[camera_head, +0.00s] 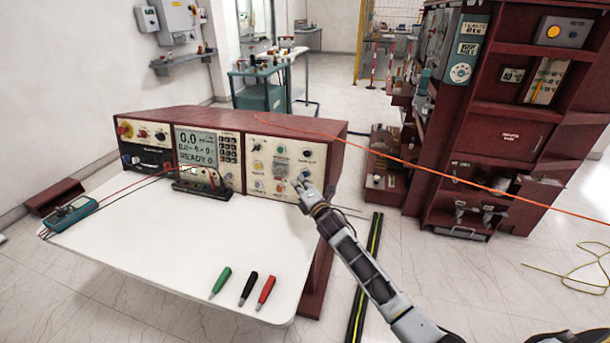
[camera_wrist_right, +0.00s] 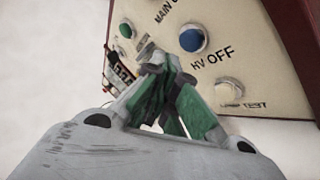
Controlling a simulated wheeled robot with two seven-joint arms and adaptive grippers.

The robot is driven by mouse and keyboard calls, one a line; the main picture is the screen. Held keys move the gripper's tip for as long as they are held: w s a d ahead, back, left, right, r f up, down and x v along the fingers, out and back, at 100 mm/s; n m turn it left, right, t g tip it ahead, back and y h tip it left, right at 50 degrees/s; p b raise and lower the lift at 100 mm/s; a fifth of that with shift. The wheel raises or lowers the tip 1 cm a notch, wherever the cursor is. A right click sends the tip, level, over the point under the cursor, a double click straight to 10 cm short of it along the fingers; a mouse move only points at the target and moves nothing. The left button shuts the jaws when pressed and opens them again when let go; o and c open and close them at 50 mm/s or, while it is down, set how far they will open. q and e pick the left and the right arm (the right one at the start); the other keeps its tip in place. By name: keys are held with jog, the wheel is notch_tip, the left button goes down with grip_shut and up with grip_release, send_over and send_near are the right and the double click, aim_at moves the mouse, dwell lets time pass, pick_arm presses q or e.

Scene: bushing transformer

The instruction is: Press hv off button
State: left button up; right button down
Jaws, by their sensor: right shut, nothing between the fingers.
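The control panel (camera_head: 283,165) with round buttons stands at the right end of the maroon console on the white table. My right gripper (camera_head: 302,187) is at the panel's lower right part, shut and empty. In the right wrist view its fingertips (camera_wrist_right: 165,68) meet just left of the "HV OFF" label (camera_wrist_right: 211,58). A blue button (camera_wrist_right: 192,39) sits above that label and a cream button (camera_wrist_right: 228,92) below it. I cannot tell whether the fingertips touch the panel. The gripper hides part of the panel. My left gripper is not in view.
Green, black and red probes (camera_head: 248,288) lie on the table's (camera_head: 150,250) front part. A teal meter (camera_head: 72,214) with leads lies at its left. An orange cable (camera_head: 420,167) runs from the console top to the right. A maroon cabinet (camera_head: 500,140) stands at the right.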

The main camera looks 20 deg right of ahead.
jog(key=shift+s+a+r+p, duration=0.15)
jog(key=shift+s+a+p, duration=0.15)
jog(key=shift+s, duration=0.25)
jog(key=shift+s+a+r+p, duration=0.15)
jog(key=shift+s+a+r, duration=0.05)
jog(key=shift+s+a, duration=0.25)
jog(key=shift+s+a+r+p, duration=0.15)
jog(key=shift+s+a+p, duration=0.15)
jog(key=shift+s, duration=0.3)
dwell(0.4)
